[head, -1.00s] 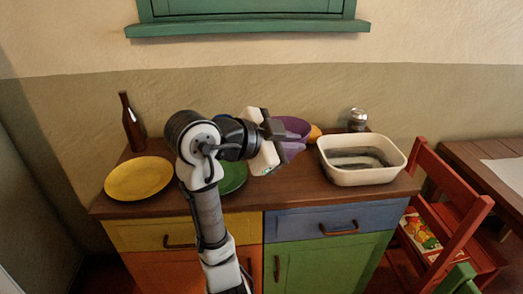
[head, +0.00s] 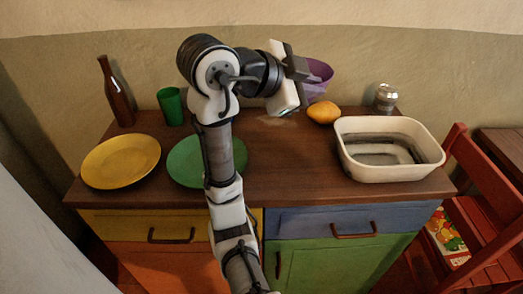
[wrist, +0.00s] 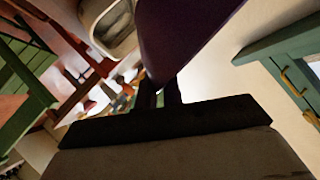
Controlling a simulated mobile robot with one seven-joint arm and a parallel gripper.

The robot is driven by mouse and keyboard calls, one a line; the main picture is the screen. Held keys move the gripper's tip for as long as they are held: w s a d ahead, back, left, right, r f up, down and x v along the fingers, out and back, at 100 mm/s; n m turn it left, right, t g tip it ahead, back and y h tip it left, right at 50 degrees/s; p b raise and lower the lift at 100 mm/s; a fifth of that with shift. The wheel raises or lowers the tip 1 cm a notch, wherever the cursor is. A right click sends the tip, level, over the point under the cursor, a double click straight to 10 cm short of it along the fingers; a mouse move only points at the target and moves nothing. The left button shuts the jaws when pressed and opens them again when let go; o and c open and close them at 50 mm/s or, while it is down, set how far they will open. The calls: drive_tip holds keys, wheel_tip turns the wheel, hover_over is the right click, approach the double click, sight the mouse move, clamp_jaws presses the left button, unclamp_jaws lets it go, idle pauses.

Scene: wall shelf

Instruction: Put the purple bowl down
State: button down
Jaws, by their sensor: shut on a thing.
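The purple bowl (head: 318,78) is held by my gripper (head: 298,78) above the back middle of the wooden counter, partly hidden behind the gripper in the head view. In the wrist view the bowl (wrist: 180,35) is a dark purple shape at the top middle. My gripper's fingers (wrist: 160,92) are shut on its edge there. The bowl looks clear of the counter top (head: 285,150), though its exact height is hard to tell.
A yellow plate (head: 120,162), a green plate (head: 184,160), a green cup (head: 171,106) and a brown bottle (head: 117,95) stand at left. The counter's front middle is clear.

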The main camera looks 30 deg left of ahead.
drive_tip(key=shift+f, duration=0.45)
wheel_tip(320, 180, down, 19)
drive_tip(key=shift+b, duration=0.3)
drive_tip(key=shift+f, duration=0.25)
drive_tip(key=c, duration=1.5)
unclamp_jaws()
drive_tip(key=shift+r, duration=0.1)
drive_tip(key=shift+c, duration=0.2)
drive_tip(key=shift+r, duration=0.1)
drive_tip(key=v, duration=1.2)
